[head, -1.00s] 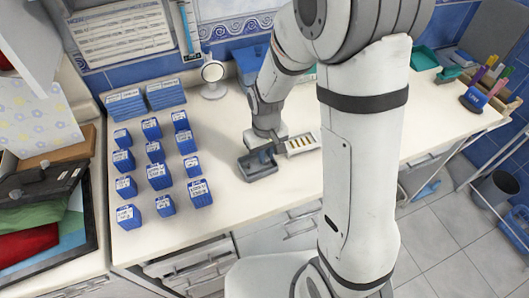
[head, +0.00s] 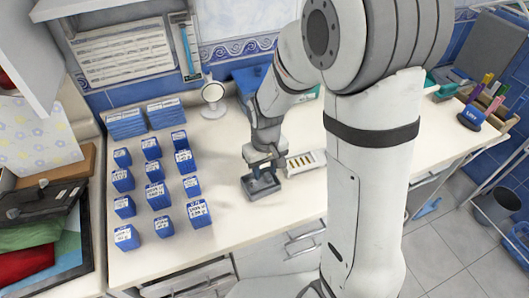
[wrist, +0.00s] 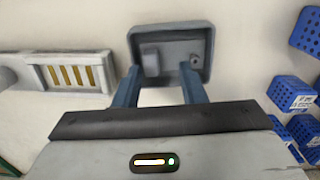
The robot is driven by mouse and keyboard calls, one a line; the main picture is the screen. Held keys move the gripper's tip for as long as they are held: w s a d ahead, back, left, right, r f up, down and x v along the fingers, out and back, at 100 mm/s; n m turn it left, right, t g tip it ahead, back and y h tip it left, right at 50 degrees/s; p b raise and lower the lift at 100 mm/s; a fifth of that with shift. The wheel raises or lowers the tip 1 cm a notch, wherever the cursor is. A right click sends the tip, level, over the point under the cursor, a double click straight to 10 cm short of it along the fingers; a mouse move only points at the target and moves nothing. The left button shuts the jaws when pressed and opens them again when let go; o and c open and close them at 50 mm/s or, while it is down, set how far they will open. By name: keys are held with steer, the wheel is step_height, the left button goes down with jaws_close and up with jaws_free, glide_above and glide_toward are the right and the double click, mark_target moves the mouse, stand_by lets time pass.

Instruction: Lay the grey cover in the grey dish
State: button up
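The grey dish (head: 262,187) is a shallow rectangular tray on the white counter. In the wrist view the dish (wrist: 205,35) is ahead of my fingertips, with its inside facing me. A small dark round spot also shows inside at the right. In the head view my gripper (head: 265,163) is just above the dish's far side.
A pale tray with gold strips (head: 305,162) stands close to the right of the dish. Rows of blue boxes (head: 157,195) stand to the left. A round white-framed stand (head: 213,97) is behind. The counter in front of the dish is clear.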

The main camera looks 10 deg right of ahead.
mark_target(265, 181)
step_height(265, 181, up, 9)
steer(key=s+d+r+m+t, duration=0.1)
steer(key=s+d+r+m, duration=0.1)
steer(key=s+d+r, duration=0.2)
steer(key=s+d+r+m+t, duration=0.2)
steer(key=s+d, duration=0.3)
steer(key=s, duration=0.4)
steer(key=shift+s+d+r, duration=0.3)
steer(key=shift+s+r, duration=0.05)
steer(key=shift+r, duration=0.55)
